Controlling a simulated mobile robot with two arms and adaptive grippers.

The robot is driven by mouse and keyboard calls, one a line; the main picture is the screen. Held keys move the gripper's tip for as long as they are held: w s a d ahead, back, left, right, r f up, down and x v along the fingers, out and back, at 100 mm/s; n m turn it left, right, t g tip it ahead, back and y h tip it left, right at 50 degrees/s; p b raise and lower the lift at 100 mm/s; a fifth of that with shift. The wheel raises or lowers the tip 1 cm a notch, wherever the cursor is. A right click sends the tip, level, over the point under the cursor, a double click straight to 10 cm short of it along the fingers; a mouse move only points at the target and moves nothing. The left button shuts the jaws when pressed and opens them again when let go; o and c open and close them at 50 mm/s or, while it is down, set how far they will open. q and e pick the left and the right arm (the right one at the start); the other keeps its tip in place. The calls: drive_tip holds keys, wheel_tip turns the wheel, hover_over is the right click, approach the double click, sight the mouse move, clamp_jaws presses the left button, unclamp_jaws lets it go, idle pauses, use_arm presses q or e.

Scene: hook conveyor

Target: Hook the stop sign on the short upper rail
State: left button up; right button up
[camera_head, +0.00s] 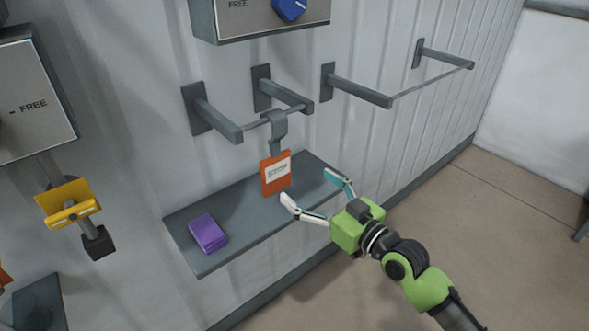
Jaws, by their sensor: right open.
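The sign is an orange-red plate (276,173) with a white label, its print too small to read. A grey hook (279,129) at its top sits over the short rail (263,124), which spans two wall brackets. The plate hangs roughly upright below the rail, above the shelf in the picture. My right gripper (309,186) is open and empty, just right of and below the plate. Its fingers point towards the plate, and one white fingertip is close to its lower right corner; I cannot tell if they touch. My left gripper is out of view.
A grey wall shelf (235,213) holds a purple block (208,233) on its left. A longer rail (432,81) runs to the right. Grey boxes marked FREE (262,20) are above and at left. A yellow piece (69,203) is at left.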

sight(278, 163)
drive_tip(key=p+x, duration=0.1)
drive_tip(key=x, duration=1)
drive_tip(key=shift+w+a+p, duration=0.2)
drive_tip(key=shift+p, duration=0.2)
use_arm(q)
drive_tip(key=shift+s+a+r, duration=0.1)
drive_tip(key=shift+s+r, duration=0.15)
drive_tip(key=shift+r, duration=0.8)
use_arm(e)
drive_tip(key=shift+w+a, duration=0.35)
drive_tip(key=shift+w, duration=0.2)
drive_tip(key=shift+c, duration=0.4)
drive_tip(key=c, duration=1.5)
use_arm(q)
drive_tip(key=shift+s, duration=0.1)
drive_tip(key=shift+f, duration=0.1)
